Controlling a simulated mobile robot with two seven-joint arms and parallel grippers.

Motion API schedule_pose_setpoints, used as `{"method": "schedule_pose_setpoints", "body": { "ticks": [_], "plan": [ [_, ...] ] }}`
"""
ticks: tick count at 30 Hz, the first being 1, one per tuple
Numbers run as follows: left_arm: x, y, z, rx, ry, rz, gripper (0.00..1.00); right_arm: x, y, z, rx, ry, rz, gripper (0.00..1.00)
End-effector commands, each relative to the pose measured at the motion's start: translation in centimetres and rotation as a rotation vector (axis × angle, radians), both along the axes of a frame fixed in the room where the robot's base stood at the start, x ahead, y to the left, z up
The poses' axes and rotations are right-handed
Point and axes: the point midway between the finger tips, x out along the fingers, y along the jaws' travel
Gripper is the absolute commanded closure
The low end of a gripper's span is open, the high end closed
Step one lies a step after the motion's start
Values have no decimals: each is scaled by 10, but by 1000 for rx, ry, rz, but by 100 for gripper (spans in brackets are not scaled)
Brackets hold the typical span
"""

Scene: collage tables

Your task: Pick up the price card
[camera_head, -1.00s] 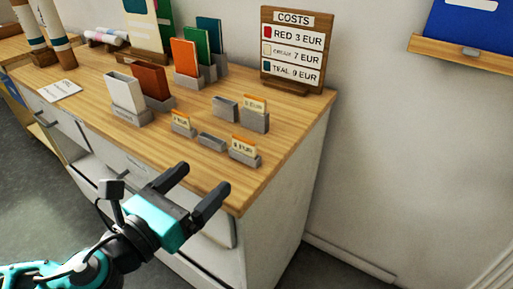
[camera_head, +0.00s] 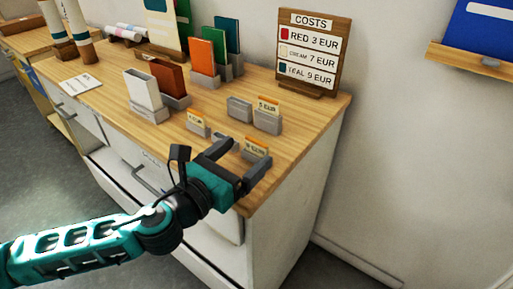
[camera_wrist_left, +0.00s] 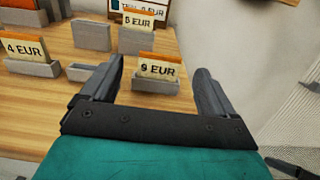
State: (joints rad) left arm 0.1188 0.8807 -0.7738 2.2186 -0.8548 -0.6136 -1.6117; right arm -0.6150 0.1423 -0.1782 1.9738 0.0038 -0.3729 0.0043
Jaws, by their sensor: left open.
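A price card reading 9 EUR (camera_wrist_left: 158,66), cream with an orange top, stands in a small grey holder (camera_wrist_left: 156,84) near the table's front right corner. The card also shows in the head view (camera_head: 256,147). My left gripper (camera_head: 243,162) is open and empty. In the left wrist view its fingers (camera_wrist_left: 160,72) frame this card to left and right, with the card ahead of them. Other cards, 5 EUR (camera_wrist_left: 138,21) and 4 EUR (camera_wrist_left: 24,46), stand in their own grey holders behind and to the left.
Empty grey holders stand among the cards, one at the back (camera_head: 239,108). A COSTS board (camera_head: 312,50) stands at the back right against the wall. Coloured cards in holders (camera_head: 203,56) and a white one (camera_head: 142,90) stand further left.

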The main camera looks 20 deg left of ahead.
Motion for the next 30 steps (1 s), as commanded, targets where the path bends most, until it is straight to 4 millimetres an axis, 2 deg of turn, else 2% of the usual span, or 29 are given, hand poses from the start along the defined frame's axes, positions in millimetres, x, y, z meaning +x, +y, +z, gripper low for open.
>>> {"method": "schedule_pose_setpoints", "body": {
  "ticks": [9,19,30],
  "plan": [
    [39,-14,1,-2,-2,1,12,0,-2,3,-3,-4,-4,0],
    [44,-16,0,-1,0,0,13,-1,-3,2,-5,0,-4,0],
    [44,-16,0,0,-1,1,48,-1,-3,1,-7,2,-2,0]
  ]
}}
